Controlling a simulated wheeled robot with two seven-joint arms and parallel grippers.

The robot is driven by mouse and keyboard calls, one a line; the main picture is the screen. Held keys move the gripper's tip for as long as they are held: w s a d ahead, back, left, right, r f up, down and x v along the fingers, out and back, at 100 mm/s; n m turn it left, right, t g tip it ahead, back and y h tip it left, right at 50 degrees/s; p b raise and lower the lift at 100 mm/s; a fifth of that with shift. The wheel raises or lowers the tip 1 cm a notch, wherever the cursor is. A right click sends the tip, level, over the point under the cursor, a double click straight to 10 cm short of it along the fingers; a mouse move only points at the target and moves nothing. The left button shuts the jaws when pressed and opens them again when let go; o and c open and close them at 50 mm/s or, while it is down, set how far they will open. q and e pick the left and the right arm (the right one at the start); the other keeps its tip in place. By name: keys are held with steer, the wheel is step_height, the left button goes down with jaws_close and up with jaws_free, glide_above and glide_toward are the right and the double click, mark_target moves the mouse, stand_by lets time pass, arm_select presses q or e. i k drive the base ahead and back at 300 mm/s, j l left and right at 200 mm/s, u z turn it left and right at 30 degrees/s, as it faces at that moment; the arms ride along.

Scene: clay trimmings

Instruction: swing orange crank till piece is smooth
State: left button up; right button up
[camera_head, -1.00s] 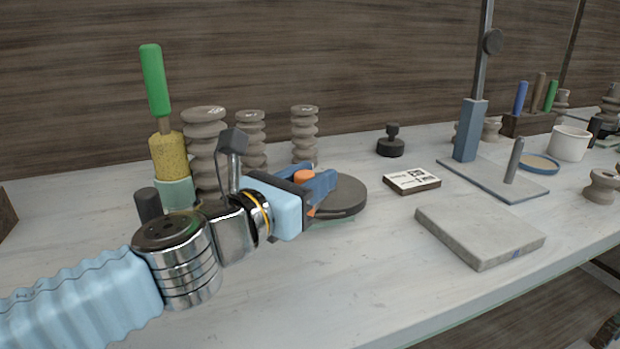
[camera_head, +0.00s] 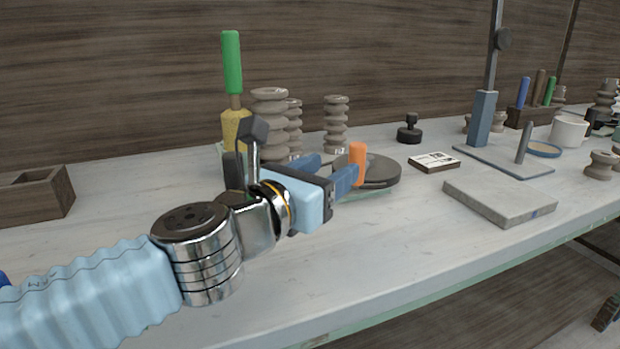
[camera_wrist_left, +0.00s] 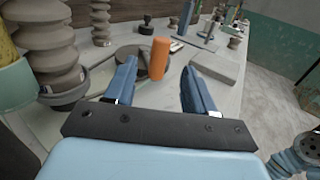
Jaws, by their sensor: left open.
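The orange crank handle (camera_head: 357,163) stands upright by the near left edge of a dark grey round wheel (camera_head: 383,172). My left gripper (camera_head: 335,171) is open, its blue fingers pointing at the handle. Ridged grey clay pieces (camera_head: 336,124) stand behind; another view of one (camera_wrist_left: 42,45) shows at the left. My right gripper is not in view.
A grey slab (camera_head: 498,199), a small card block (camera_head: 434,162) and a stand (camera_head: 481,120) are to the right. A wooden box (camera_head: 36,196) is at far left. The front table strip is clear.

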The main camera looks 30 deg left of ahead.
mark_target(374, 168)
steer(key=k+l, duration=0.25)
steer(key=k, duration=0.25)
steer(key=k+l, duration=0.3)
steer(key=k, duration=0.25)
